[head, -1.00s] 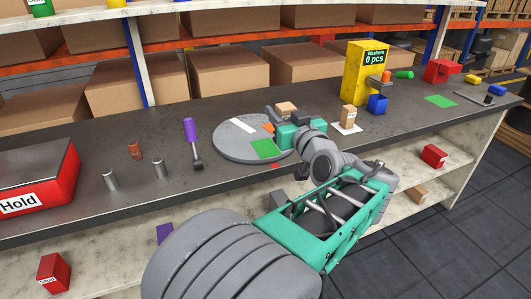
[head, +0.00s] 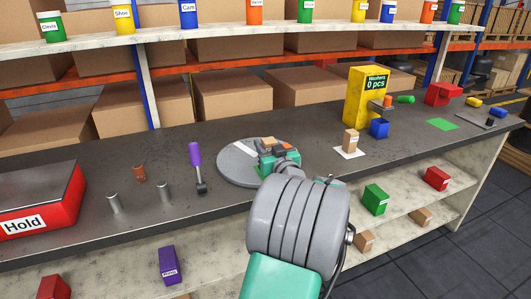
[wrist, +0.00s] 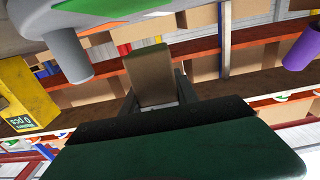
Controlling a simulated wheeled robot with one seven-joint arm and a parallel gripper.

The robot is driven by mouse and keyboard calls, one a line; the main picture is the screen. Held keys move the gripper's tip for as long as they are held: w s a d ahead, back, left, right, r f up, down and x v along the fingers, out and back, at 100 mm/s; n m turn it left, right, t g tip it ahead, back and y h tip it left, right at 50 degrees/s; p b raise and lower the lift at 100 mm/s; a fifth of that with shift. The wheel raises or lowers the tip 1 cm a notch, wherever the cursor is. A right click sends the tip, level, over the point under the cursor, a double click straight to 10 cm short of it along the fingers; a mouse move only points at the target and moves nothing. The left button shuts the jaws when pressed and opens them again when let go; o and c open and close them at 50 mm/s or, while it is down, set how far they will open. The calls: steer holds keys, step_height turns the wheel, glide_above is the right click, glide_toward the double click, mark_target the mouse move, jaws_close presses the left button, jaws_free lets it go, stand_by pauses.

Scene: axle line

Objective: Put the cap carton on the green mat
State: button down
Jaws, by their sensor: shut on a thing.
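My gripper (head: 280,158) is shut on a small brown carton (head: 268,143), taken to be the cap carton, with no label readable. In the head view it is over or just in front of the grey round plate, and the exact height is hard to tell. In the wrist view the carton (wrist: 151,76) sticks out from between the fingers. The green mat (head: 442,124) lies flat and bare on the right part of the bench, well apart from my gripper.
Another brown carton (head: 350,140) stands on a white mat. Near it are a yellow washer dispenser (head: 362,98) and a blue bin (head: 379,128). A grey round plate (head: 231,167) is on the bench, with a purple-handled tool (head: 196,158) to its left. A red Hold box (head: 60,200) stands far left.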

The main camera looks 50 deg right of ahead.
steer(key=f, duration=0.2)
steer(key=f+b, duration=0.1)
steer(key=shift+w+d+f, duration=0.2)
steer(key=shift+w, duration=0.1)
steer(key=shift+f+b, duration=0.3)
steer(key=shift+b, duration=0.05)
steer(key=c, duration=0.9)
jaws_free()
steer(key=shift+r, duration=0.1)
steer(key=shift+r+p, duration=0.2)
steer(key=shift+p, duration=0.65)
